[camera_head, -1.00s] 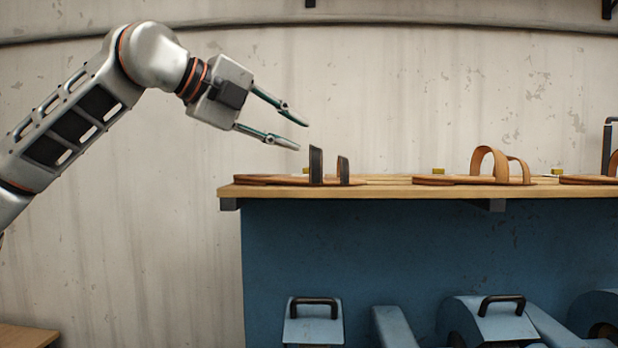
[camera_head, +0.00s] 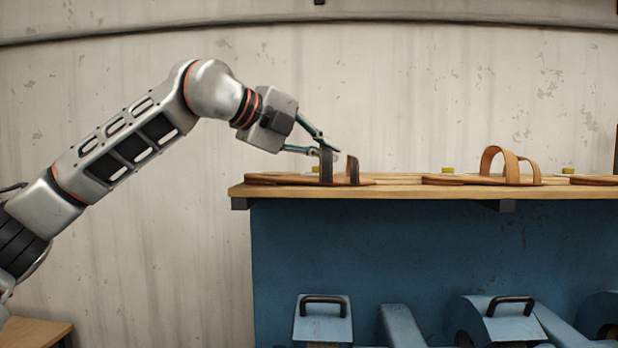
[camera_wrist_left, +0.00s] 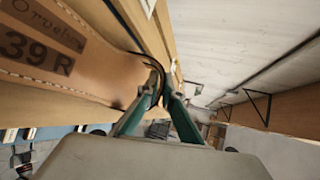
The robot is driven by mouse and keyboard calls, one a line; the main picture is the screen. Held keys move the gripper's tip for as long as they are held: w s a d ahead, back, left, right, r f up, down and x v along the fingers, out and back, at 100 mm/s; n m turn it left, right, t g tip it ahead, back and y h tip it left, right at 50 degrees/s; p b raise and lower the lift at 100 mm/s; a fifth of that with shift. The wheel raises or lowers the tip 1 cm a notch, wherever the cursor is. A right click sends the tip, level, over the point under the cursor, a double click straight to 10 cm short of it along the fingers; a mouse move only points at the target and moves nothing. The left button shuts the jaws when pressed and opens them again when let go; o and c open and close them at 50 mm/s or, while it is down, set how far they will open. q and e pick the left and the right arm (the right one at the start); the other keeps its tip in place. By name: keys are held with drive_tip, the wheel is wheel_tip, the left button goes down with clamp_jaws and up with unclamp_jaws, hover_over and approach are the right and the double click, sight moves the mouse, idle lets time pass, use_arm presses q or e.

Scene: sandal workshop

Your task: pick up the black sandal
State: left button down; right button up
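The black sandal (camera_head: 326,168) lies at the left end of the wooden bench top, with a brown sole and two upright black straps. In the left wrist view its tan insole (camera_wrist_left: 75,60), marked "39 R", fills the upper left. My left gripper (camera_head: 330,151) is at the top of the taller strap, coming from the upper left. Its fingers have closed in on the strap, one on each side, as the left wrist view (camera_wrist_left: 158,82) also shows. The sole still rests on the bench. My right gripper is not in view.
A tan-strapped sandal (camera_head: 500,167) lies farther right on the bench top (camera_head: 400,192), and part of another shows at the right edge. Small yellow blocks (camera_head: 447,170) stand behind. Blue machines (camera_head: 322,322) with black handles are below. The wall behind is bare.

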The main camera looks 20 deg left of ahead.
use_arm(q)
drive_tip(key=shift+r, duration=0.1)
wheel_tip(320, 180, up, 9)
drive_tip(key=shift+f+p, duration=0.1)
drive_tip(key=shift+p, duration=0.3)
drive_tip(key=shift+r, duration=0.6)
drive_tip(key=shift+a, duration=0.1)
